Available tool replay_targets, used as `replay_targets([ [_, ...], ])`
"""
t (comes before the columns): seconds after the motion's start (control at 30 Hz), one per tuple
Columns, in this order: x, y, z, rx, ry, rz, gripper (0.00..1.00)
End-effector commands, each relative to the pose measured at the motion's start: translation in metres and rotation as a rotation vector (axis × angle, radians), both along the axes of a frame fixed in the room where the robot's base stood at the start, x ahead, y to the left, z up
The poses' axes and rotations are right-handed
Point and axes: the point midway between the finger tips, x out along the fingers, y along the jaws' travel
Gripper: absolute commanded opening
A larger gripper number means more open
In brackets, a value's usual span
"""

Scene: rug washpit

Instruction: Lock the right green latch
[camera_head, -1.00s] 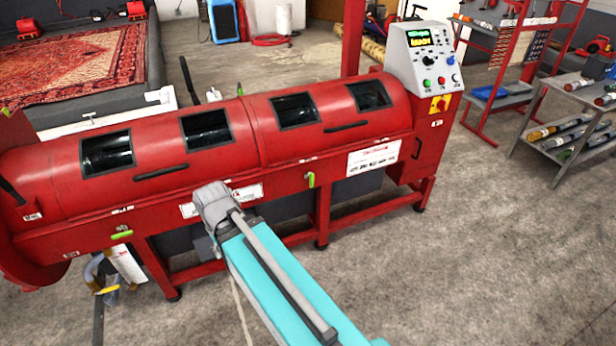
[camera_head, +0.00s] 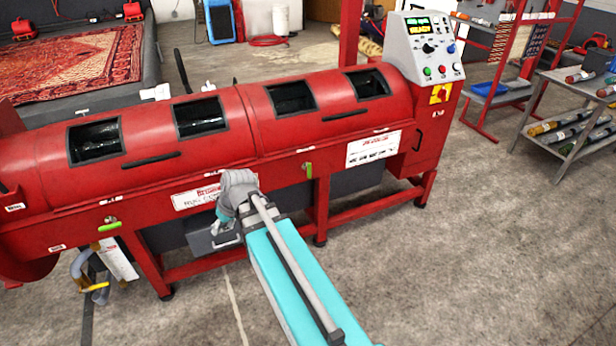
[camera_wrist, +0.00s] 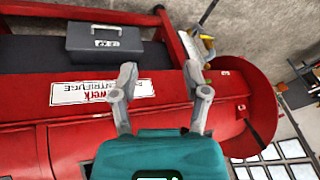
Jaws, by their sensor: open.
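The right green latch (camera_head: 308,170) hangs upright on the front of the red machine (camera_head: 215,165), right of my arm's end. The left green latch (camera_head: 109,227) lies nearly level at the machine's left part. In the wrist view a small green bit, probably the left latch (camera_wrist: 207,67), shows close by the right finger; whether they touch I cannot tell. My gripper (camera_wrist: 161,76) is open with nothing between its fingers, over the machine's front by the white label (camera_wrist: 95,91). In the head view its fingertips cannot be made out clearly.
A grey toolbox (camera_wrist: 106,38) is below the machine's front. The control panel (camera_head: 425,48) stands at the machine's right end. A shelf cart (camera_head: 570,105) with rolled rugs is at far right. The concrete floor (camera_head: 460,260) in front is clear.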

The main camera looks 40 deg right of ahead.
Motion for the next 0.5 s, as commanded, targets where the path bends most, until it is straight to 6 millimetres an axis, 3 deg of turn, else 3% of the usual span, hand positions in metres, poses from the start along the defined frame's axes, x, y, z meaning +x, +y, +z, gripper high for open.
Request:
replay_targets([
  [0.03, 0.011, -0.008, -0.018, 0.022, -0.039, 0.003, 0.6],
  [0.27, 0.049, -0.04, -0.045, 0.101, -0.234, 0.02, 0.6],
  [0.5, 0.084, -0.086, -0.067, 0.138, -0.449, 0.007, 0.6],
])
